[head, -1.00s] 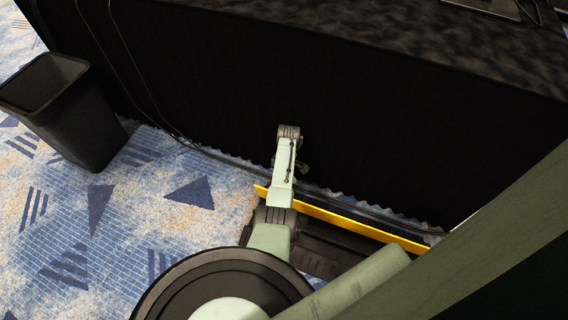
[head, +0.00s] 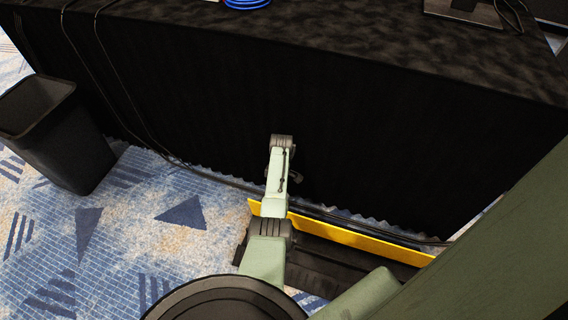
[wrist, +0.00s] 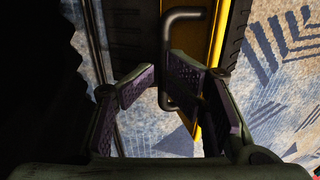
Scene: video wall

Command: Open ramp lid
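The ramp is a long black strip on the carpet, with a yellow lid (head: 345,236) along the foot of the black-draped table. The yellow lid (wrist: 215,40) also shows in the wrist view, with a dark bent handle (wrist: 184,14) on its left side. My gripper (wrist: 160,82) is open. Its fingers are spread either side of the handle's long bar, with the right finger close beside it. I cannot tell whether they touch. In the head view my arm hides most of the gripper and the handle.
A black-draped table (head: 210,110) stands directly behind the ramp. Cables (head: 130,95) hang down its front and run along its foot. A black bin (head: 62,140) stands on the left. Blue patterned carpet (head: 150,195) is clear between the bin and my arm.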

